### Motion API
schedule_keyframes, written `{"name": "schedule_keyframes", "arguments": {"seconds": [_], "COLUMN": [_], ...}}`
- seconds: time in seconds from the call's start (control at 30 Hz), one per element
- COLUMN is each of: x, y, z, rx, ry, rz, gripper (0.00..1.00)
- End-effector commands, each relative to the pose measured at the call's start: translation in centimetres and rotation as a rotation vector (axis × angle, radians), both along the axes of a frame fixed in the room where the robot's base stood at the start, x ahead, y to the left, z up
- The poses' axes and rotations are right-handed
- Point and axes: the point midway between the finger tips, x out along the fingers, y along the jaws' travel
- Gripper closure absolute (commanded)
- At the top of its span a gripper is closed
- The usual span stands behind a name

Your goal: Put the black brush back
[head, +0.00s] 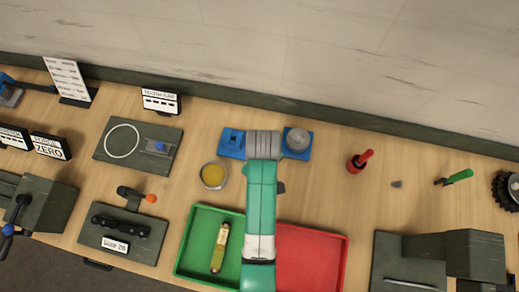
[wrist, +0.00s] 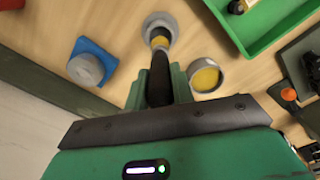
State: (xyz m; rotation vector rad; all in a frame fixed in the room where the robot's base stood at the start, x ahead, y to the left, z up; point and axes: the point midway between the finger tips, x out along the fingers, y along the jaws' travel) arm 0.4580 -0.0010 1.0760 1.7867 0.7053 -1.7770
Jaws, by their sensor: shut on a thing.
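The black brush (wrist: 158,82), with a yellow band, is held between the fingers of my gripper (wrist: 152,84) in the wrist view. My gripper is shut on its dark shaft. The far end of the brush meets a round grey piece (wrist: 160,22); I cannot tell whether it is inside it, above it, or part of one piece with it. In the head view my green arm reaches over the table and hides the brush and the fingers. A blue base with a grey round cup (head: 298,139) stands to the right of my wrist, and it also shows in the wrist view (wrist: 86,68).
A cup of yellow contents (head: 213,175) stands left of my arm. A green tray (head: 189,245) and a red tray (head: 318,262) lie in front.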

Motion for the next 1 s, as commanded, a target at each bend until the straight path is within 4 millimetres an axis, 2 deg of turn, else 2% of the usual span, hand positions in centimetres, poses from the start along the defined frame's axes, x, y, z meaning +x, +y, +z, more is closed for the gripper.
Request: {"name": "schedule_keyframes", "arguments": {"seconds": [0.03,0.13,0.23,0.37,0.6,0.97,1.0], "x": [-0.2,-0.2,-0.1,-0.1,-0.1,-0.1,-0.1], "y": [0.0,0.0,0.0,0.0,0.0,0.0,0.0], "z": [-1.3,-3.3,-4.5,-5.0,-8.6,-9.2,-9.2], "rx": [0.000,0.000,0.000,0.000,0.000,-0.001,-0.001], "ry": [0.006,0.006,0.003,0.001,0.003,0.001,0.001], "rz": [0.000,0.000,-0.001,-0.001,-0.001,-0.001,-0.001], "gripper": [0.99,0.99,0.99,0.99,0.99,0.99,0.74]}}
